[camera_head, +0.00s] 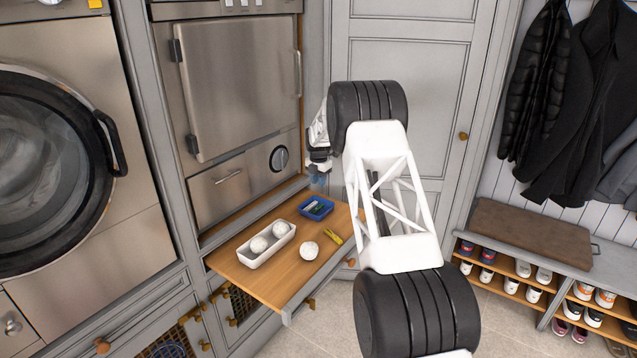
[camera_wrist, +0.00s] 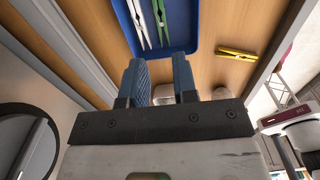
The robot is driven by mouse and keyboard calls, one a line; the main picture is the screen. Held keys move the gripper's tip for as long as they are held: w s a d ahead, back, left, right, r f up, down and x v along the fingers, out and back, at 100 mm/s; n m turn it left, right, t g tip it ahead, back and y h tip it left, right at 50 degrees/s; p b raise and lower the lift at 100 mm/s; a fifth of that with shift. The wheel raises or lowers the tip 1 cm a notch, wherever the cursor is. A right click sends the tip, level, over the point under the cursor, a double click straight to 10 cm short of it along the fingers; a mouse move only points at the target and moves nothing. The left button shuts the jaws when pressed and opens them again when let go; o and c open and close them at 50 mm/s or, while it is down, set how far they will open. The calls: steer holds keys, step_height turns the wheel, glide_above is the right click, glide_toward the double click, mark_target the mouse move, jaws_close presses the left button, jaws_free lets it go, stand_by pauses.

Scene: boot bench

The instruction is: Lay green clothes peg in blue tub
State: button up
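The blue tub (camera_head: 305,211) stands on the wooden pull-out board; in the wrist view the blue tub (camera_wrist: 180,47) is at the top, cut off by the frame edge. The green clothes peg (camera_wrist: 159,14) lies inside it, beside a white peg (camera_wrist: 137,22). In the head view the pegs in the tub are too small to tell apart well. My gripper (camera_head: 317,181) is above the tub. In the wrist view my gripper (camera_wrist: 157,64) has its two blue fingers apart, with nothing between them.
A yellow peg (camera_head: 334,238) lies on the board (camera_head: 275,283) right of the tub. A white tray (camera_head: 266,259) holds two white balls, and another ball (camera_head: 308,251) lies loose. Cabinet fronts rise behind the board. A shoe bench (camera_head: 535,232) is at right.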

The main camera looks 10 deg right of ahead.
stand_by(0.4)
steer(key=s+r+m, duration=0.6)
steer(key=s+r, duration=0.9)
steer(key=r, duration=0.3)
steer(key=s+a+r+m+t, duration=0.1)
steer(key=s+r+m, duration=0.4)
steer(key=s, duration=0.6)
steer(key=s+r+m, duration=0.2)
steer(key=s+r, duration=0.5)
steer(key=s, duration=0.4)
steer(key=s+r+m+t, duration=0.15)
steer(key=s+m, duration=0.65)
steer(key=s, duration=1.6)
steer(key=s+f+m, duration=0.2)
steer(key=s+m, duration=0.1)
steer(key=s, duration=0.7)
steer(key=s+a+f+m, duration=0.1)
steer(key=s+f+m, duration=0.2)
steer(key=s, duration=0.7)
steer(key=shift+f, duration=0.35)
